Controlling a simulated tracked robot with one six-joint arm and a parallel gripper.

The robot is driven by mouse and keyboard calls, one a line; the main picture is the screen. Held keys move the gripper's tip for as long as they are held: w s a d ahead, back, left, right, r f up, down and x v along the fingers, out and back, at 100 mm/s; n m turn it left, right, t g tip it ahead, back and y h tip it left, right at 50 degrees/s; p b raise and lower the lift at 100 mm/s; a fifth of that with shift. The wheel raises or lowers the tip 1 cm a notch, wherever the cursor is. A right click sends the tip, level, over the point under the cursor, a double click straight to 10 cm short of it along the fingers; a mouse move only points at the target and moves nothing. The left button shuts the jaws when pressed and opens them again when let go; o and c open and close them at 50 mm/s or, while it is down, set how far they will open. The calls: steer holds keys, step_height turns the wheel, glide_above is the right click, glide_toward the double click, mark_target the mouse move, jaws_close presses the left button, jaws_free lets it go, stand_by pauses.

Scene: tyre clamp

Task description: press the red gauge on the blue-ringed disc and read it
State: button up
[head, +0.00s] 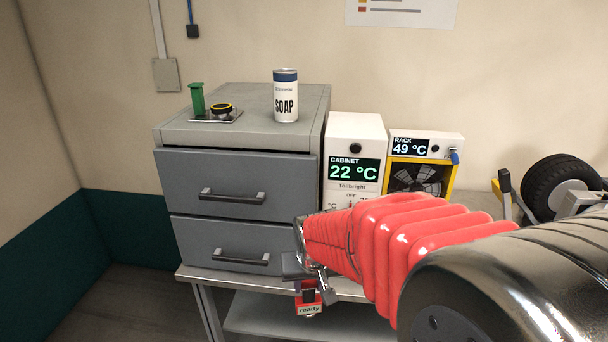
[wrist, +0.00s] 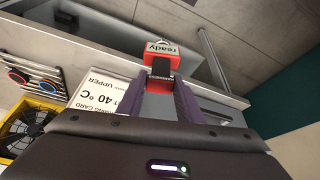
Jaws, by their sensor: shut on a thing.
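The red gauge (head: 309,309) hangs at the end of my gripper (head: 306,287), in front of the drawer cabinet in the head view, with "ready" on its face. In the wrist view the red gauge (wrist: 161,53) sits between the purple fingers of my gripper (wrist: 160,75), which is shut on it. The blue-ringed disc (wrist: 47,87) shows at the left of the wrist view on a panel, beside a red-ringed disc (wrist: 17,76). The gauge is apart from both discs. In the head view I cannot see the discs.
A grey drawer cabinet (head: 231,182) stands on the bench, with a soap can (head: 285,100) on top. The cabinet display (head: 354,170) reads 22 °C and the rack display (head: 409,146) reads 49 °C.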

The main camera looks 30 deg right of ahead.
steer(key=w+a+f+n+y, duration=0.1)
steer(key=w+a+f+n, duration=0.2)
steer(key=w+a, duration=0.8)
step_height(320, 180, down, 3)
steer(key=shift+w+a+r+n, duration=0.2)
steer(key=shift+w+n, duration=0.2)
steer(key=shift+w, duration=0.35)
